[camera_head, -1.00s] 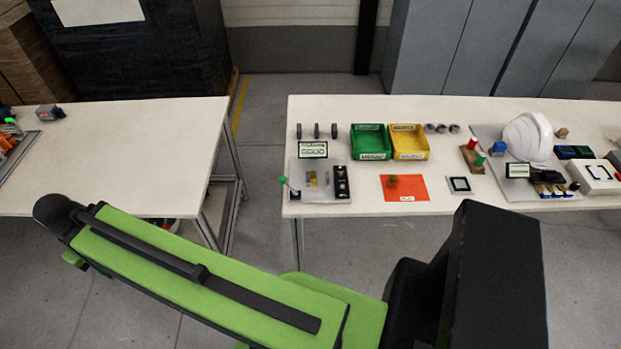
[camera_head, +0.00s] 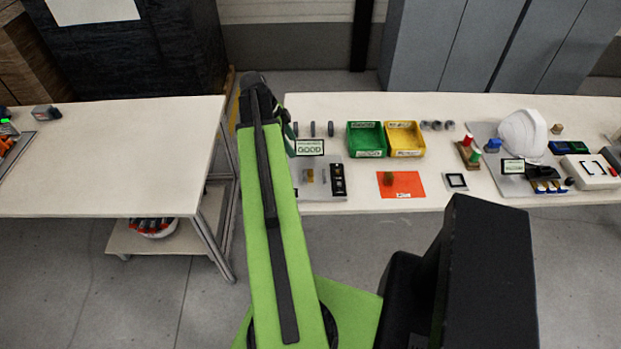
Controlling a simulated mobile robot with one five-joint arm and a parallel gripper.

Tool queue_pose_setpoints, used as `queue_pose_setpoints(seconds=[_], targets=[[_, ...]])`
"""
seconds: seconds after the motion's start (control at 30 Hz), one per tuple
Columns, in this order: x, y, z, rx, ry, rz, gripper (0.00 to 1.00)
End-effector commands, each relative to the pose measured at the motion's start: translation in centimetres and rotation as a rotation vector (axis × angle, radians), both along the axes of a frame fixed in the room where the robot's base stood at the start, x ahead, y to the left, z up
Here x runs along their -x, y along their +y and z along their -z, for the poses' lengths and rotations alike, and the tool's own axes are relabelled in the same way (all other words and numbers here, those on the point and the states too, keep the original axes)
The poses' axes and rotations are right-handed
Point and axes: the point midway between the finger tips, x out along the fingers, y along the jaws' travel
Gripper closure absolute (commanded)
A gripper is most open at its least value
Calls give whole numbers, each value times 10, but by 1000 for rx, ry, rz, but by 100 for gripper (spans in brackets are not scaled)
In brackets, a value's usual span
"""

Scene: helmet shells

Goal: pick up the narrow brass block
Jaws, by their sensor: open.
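Small brass-coloured pieces stand on the grey plate (camera_head: 311,192) at the left end of the right-hand table. One brass piece (camera_head: 310,175) is at the plate's left and a thinner one (camera_head: 322,175) is just to its right. A brownish block (camera_head: 388,179) is on the orange mat (camera_head: 407,190), and a tan block (camera_head: 556,129) is at the back right. I cannot tell for sure which is the narrow brass block. My green arm reaches up the picture, left of the plate. My gripper cannot be made out; the arm hides that area.
A green bin (camera_head: 367,153) and a yellow bin (camera_head: 406,153) stand behind the mat. A sign reading GOOD (camera_head: 309,147) stands at the plate's back edge. A white helmet shell (camera_head: 523,134) is at the right. The left table (camera_head: 110,160) is mostly bare.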

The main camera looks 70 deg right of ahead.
Motion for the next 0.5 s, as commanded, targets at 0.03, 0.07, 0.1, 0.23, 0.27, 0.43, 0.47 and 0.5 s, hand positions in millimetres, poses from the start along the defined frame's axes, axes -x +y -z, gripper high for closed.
queue_pose_setpoints(seconds=[0.03, 0.07, 0.1, 0.23, 0.27, 0.43, 0.47, 0.5], targets=[[2, -1, 0, 3, 0, 13, 38], [3, -2, 0, 4, 0, 15, 38], [3, -1, 1, 4, 1, 14, 38], [6, -2, 14, 4, -1, 12, 38], [7, -3, 19, 4, -1, 12, 38], [19, -7, 56, 3, -1, 11, 38], [22, -8, 63, 3, -1, 11, 38], [25, -10, 71, 3, -1, 11, 38]])
